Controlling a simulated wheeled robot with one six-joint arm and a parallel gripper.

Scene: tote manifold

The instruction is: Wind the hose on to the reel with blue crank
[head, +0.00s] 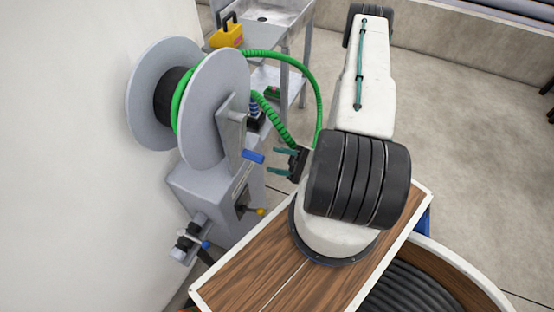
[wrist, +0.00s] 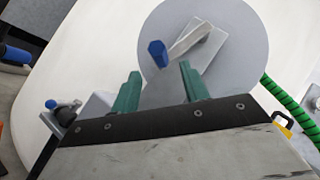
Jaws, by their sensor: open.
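The hose reel (head: 212,110) has two grey discs and a black hub, and stands at the left in the head view. The green hose (head: 307,80) runs from the hub in a loop to the right and down behind the reel. The blue crank handle (head: 253,156) sticks out from a grey crank arm on the near disc. In the wrist view the blue handle (wrist: 157,54) is up ahead, above and between the fingertips. My gripper (head: 284,162) is open with teal fingers and nothing between them. It is just right of the handle, apart from it. The fingers also show in the wrist view (wrist: 160,90).
A grey pedestal (head: 208,195) carries the reel, with a blue-ended fitting (head: 190,240) and a yellow-tipped lever (head: 258,211) low on it. A metal sink stand (head: 285,35) with a yellow case (head: 227,36) stands behind. Open floor (head: 460,130) lies to the right.

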